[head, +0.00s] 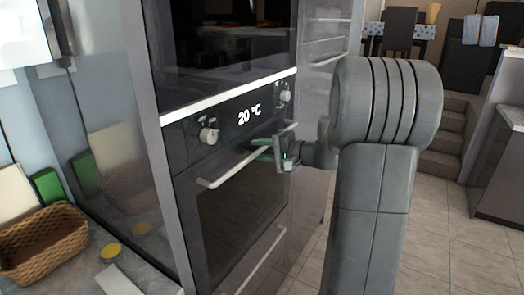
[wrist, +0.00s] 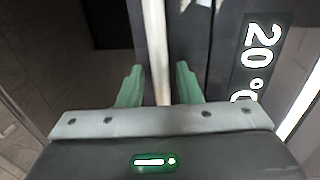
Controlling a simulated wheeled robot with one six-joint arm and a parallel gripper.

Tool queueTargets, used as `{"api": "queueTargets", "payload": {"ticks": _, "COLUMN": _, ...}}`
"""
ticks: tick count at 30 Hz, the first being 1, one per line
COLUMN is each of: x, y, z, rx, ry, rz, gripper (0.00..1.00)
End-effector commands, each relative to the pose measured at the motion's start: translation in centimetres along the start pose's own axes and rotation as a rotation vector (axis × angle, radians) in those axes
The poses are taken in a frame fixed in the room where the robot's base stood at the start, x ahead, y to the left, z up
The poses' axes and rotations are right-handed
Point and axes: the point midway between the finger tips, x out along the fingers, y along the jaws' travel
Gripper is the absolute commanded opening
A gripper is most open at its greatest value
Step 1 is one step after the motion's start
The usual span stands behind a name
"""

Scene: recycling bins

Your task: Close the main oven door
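The main oven door (head: 225,215) is a dark panel below the control strip with the "20 °C" display (head: 249,116). It looks flush or nearly flush with the oven front; a small gap cannot be told. Its long pale handle (head: 225,175) runs across its top. In the wrist view, my gripper (wrist: 158,75) is open, and the handle bar (wrist: 157,35) lies between the two fingers with a gap on each side. Whether the bar is fully between the fingertips in depth is unclear.
A second dark oven door (head: 225,40) is above the control strip, with knobs (head: 208,135) beside the display. A lower pale handle (head: 262,260) is below. A counter at left holds a wicker basket (head: 45,240). Tiled floor (head: 450,230) is open at right.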

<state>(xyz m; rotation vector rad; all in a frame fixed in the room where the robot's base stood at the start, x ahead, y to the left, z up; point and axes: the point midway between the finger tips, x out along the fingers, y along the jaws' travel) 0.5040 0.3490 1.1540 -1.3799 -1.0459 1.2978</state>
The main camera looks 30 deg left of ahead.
Motion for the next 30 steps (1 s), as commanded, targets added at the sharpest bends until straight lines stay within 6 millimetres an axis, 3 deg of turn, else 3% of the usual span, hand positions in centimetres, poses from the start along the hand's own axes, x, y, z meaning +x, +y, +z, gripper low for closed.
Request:
{"api": "queueTargets", "payload": {"ticks": 5, "x": -1.7, "y": 0.1, "z": -0.1, "rx": -0.002, "ry": 0.003, "rz": -0.001, "gripper": 0.32}}
{"api": "queueTargets", "payload": {"ticks": 19, "x": -11.5, "y": 0.2, "z": -0.1, "rx": 0.000, "ry": 0.004, "rz": 0.000, "gripper": 0.32}}
{"api": "queueTargets", "payload": {"ticks": 24, "x": -13.2, "y": 0.1, "z": 0.0, "rx": 0.000, "ry": 0.001, "rz": 0.001, "gripper": 0.32}}
{"api": "queueTargets", "payload": {"ticks": 30, "x": -13.8, "y": 0.0, "z": 0.0, "rx": 0.000, "ry": 0.000, "rz": 0.001, "gripper": 0.32}}
